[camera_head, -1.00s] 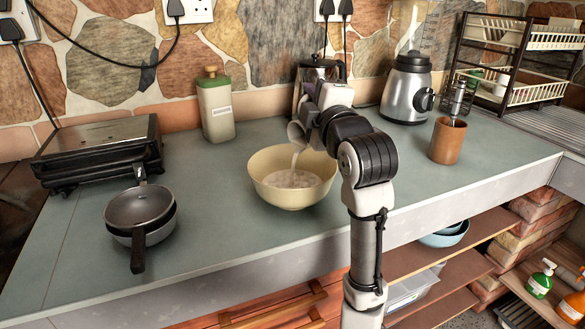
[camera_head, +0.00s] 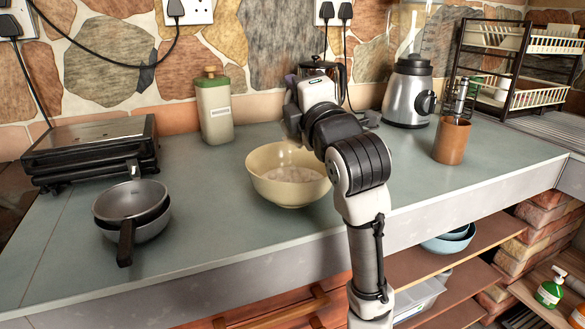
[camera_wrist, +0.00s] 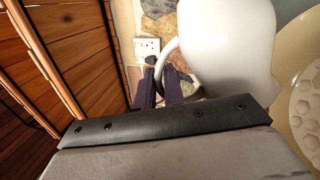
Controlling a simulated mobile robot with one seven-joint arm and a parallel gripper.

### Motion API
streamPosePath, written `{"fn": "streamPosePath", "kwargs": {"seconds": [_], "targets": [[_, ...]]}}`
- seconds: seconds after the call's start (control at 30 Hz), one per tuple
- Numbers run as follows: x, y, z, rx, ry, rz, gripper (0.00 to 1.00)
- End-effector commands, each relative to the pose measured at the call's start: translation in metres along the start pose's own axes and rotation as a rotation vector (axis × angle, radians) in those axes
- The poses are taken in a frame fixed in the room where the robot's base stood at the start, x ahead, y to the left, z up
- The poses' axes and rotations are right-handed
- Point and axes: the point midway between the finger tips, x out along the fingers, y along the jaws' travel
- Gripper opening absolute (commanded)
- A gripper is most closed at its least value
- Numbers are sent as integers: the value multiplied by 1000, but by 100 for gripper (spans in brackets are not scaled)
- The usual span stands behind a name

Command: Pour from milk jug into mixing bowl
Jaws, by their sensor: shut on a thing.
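The milk jug is white and rounded. It fills the upper middle of the wrist view (camera_wrist: 230,50), with its handle between my dark fingers. My gripper (camera_wrist: 162,90) is shut on the jug handle. In the head view, my gripper (camera_head: 298,92) largely hides the jug.
A green bottle (camera_head: 215,108) and a coffee pot (camera_head: 322,68) stand behind the bowl. A press grill (camera_head: 95,150) and stacked pans (camera_head: 133,208) are at left. A blender (camera_head: 410,90), brown cup (camera_head: 451,140) and dish rack (camera_head: 510,60) are at right. Counter front is clear.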

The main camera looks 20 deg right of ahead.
Motion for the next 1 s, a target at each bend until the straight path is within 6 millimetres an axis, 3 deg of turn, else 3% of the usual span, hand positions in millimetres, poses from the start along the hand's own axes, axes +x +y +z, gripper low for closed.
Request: {"fn": "streamPosePath", "kwargs": {"seconds": [1.0], "targets": [[-16,-2,-39,-350,56,132,0]]}}
